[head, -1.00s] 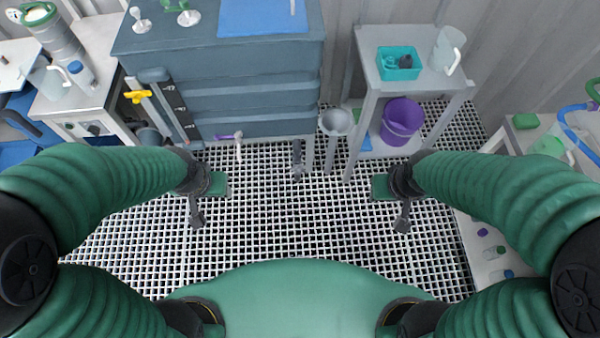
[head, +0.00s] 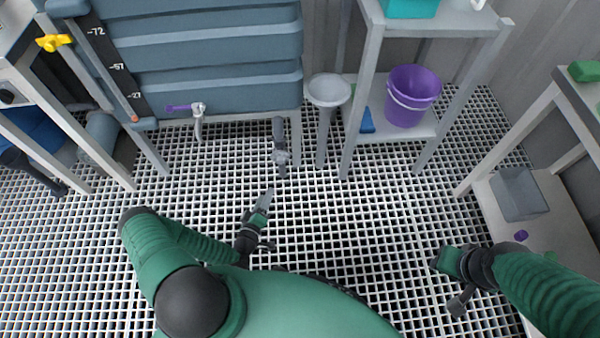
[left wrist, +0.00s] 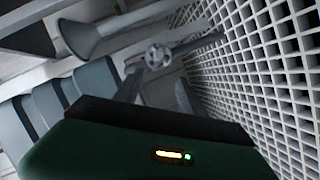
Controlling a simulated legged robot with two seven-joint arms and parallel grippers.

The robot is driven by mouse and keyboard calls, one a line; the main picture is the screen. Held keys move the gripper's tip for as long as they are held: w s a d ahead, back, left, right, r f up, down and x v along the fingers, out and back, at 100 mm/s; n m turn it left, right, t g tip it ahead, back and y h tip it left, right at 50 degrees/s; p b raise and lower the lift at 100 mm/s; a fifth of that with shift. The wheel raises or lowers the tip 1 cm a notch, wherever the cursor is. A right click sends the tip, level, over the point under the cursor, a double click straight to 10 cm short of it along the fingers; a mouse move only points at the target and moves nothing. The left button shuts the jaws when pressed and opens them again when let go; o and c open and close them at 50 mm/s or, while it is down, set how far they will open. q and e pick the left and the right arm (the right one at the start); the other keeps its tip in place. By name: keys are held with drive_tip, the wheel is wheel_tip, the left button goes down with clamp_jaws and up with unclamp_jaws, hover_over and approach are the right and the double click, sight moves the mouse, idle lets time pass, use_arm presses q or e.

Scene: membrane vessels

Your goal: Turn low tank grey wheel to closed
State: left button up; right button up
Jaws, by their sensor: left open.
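The grey wheel (head: 280,158) is a small spoked handwheel on a dark grey valve, low at the front of the blue-grey tank (head: 205,60). In the left wrist view the wheel (left wrist: 157,56) faces me, beyond and between the finger ends. My left gripper (head: 266,198) is in front of and below the wheel in the head view, apart from it. In the left wrist view my left gripper (left wrist: 157,92) is open and empty. My right gripper (head: 440,260) is off to the right above the grating, far from the wheel; its fingers are not clear.
A grey funnel (head: 328,90) on a stand is close to the wheel's right. A grey side table (head: 440,18) has a purple bucket (head: 411,96) on its lower shelf. A purple-handled tap (head: 198,110) is left of the wheel. The grating floor in front is clear.

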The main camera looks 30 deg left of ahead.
use_arm(q)
drive_tip(key=b+x, duration=0.7)
drive_tip(key=x, duration=0.9)
drive_tip(key=shift+w+a, duration=0.2)
drive_tip(key=shift+w, duration=0.2)
drive_tip(key=shift+c, duration=0.2)
clamp_jaws()
